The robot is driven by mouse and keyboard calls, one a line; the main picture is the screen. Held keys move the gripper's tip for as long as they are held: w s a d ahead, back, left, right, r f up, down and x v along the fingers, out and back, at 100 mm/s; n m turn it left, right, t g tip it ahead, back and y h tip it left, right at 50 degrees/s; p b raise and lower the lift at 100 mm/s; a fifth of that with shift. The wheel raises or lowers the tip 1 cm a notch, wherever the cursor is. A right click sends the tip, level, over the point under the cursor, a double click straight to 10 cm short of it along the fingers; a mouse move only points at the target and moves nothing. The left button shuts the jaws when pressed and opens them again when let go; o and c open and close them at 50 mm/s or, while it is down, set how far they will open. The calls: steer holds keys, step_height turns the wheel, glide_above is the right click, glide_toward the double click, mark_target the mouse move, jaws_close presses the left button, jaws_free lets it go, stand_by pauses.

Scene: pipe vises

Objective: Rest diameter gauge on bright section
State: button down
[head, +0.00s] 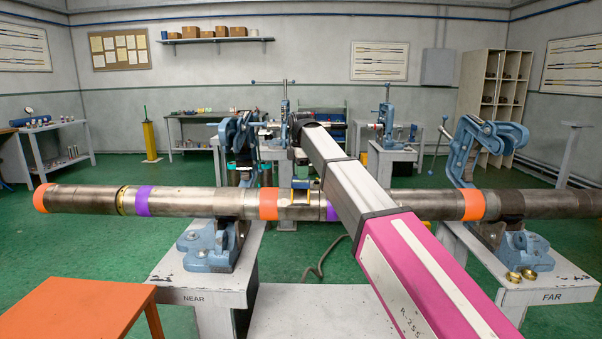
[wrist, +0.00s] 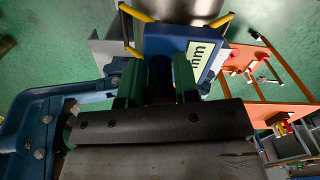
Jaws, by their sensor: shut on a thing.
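The diameter gauge (wrist: 168,44) is a blue block with a pale "mm" display and yellow prongs. My gripper (wrist: 158,80) has green fingers shut on it in the wrist view. The prongs point toward a shiny metal pipe surface (wrist: 180,8) at the top; I cannot tell whether they touch it. In the head view the long pipe (head: 200,201) lies level, with orange and purple bands. Its bright section (head: 292,198) lies between an orange band (head: 268,200) and a purple band (head: 332,205).
Blue vises (head: 215,245) stand on the NEAR stand (head: 205,298) and the FAR stand (head: 565,296), under the pipe. Brass rings (head: 522,275) lie on the FAR stand. An orange table (head: 80,310) is at front left. Raised vise arms (head: 485,140) rise behind the pipe.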

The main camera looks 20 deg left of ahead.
steer(key=shift+f, duration=0.35)
stand_by(0.6)
steer(key=c, duration=0.8)
jaws_free()
steer(key=shift+r, duration=0.1)
steer(key=shift+r, duration=3.45)
